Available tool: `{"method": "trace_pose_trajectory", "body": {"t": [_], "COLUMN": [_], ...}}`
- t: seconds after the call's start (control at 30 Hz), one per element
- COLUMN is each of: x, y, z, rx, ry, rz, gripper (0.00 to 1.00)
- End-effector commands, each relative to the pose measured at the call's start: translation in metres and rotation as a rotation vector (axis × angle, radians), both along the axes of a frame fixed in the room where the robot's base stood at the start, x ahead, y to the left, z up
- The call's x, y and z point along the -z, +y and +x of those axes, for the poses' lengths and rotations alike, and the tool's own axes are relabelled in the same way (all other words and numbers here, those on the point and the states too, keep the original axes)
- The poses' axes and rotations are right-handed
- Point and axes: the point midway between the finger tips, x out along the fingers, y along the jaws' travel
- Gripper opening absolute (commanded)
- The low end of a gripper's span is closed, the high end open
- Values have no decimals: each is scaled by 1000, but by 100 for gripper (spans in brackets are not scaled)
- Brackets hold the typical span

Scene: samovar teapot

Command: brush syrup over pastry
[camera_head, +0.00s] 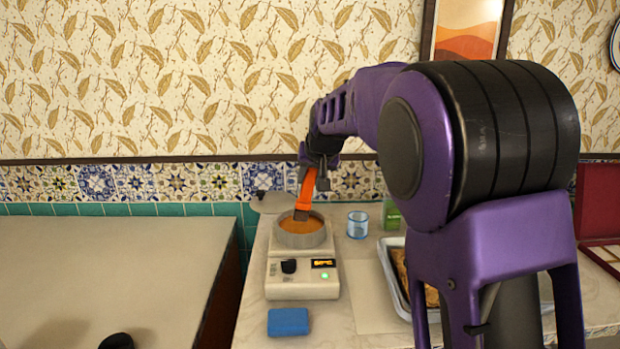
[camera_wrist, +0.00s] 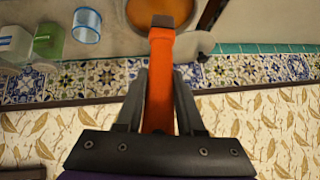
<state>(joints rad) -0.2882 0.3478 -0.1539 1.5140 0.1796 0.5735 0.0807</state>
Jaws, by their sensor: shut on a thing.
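My gripper (camera_head: 316,172) is shut on an orange-handled brush (camera_head: 305,190) and holds it steeply tilted over a round metal pot (camera_head: 303,238). The brush's dark lower end reaches down at the pot's orange syrup (camera_head: 300,226); I cannot tell how deep it dips. In the wrist view the orange handle (camera_wrist: 159,85) runs between the two fingers, and part of the syrup (camera_wrist: 140,12) shows at the top. The pastry (camera_head: 401,268) lies in a metal tray (camera_head: 391,285) to the right, partly hidden behind my arm.
The pot stands on a white heating plate (camera_head: 302,280) with a lit green light. A blue sponge (camera_head: 288,322) lies in front. A blue glass (camera_head: 357,224) and a green container (camera_head: 391,213) stand behind the tray. The tiled wall (camera_head: 210,182) is close behind.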

Motion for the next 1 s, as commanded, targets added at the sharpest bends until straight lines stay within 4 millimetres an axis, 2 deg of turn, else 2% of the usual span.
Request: {"method": "trace_pose_trajectory", "body": {"t": [1.0], "x": [10], "y": [0], "z": [0], "rx": [0], "ry": [0], "rz": [0], "gripper": [0]}}
